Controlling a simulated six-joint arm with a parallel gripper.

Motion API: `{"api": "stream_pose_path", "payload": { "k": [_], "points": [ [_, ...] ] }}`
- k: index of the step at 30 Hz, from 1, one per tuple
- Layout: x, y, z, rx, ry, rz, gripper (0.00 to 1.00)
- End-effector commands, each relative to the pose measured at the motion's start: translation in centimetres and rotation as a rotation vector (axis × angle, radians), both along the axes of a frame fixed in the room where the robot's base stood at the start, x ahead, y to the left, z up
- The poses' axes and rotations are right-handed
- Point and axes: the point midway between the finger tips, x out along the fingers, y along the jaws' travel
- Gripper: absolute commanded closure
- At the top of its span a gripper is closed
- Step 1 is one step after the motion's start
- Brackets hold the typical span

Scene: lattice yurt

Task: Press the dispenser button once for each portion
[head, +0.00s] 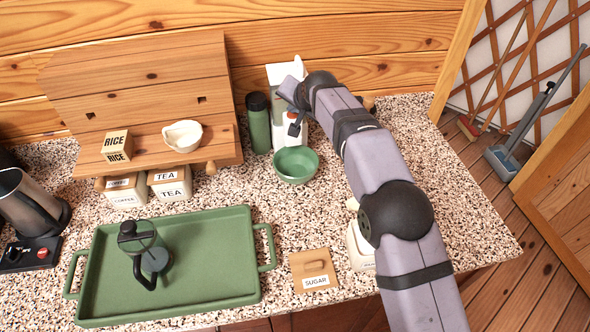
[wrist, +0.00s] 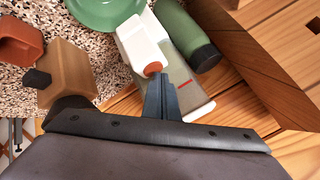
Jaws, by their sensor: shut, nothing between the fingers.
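The white dispenser (head: 286,76) stands at the back of the counter, partly hidden by my arm. In the wrist view its white spout block (wrist: 143,42) carries an orange-red button (wrist: 152,69). My gripper (wrist: 157,78) is shut and empty, its dark fingertips right at the button's edge; I cannot tell whether they touch it. In the head view my gripper (head: 295,128) is in front of the dispenser, above the green bowl (head: 296,165). The bowl, partly in the wrist view (wrist: 105,12), stands below the spout; its contents are not clear.
A dark green flask (head: 258,122) stands close left of the dispenser. A wooden shelf (head: 140,85) holds a RICE box (head: 117,146) and a white bowl (head: 182,136). A green tray (head: 195,285) with a French press (head: 146,255) lies in front.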

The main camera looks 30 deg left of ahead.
Motion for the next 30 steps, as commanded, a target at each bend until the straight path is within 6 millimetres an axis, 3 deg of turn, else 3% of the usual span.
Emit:
{"api": "stream_pose_path", "payload": {
  "k": [30],
  "points": [
    [0.0, 0.0, 1.1, -0.001, 0.001, 0.000, 1.00]
  ]
}}
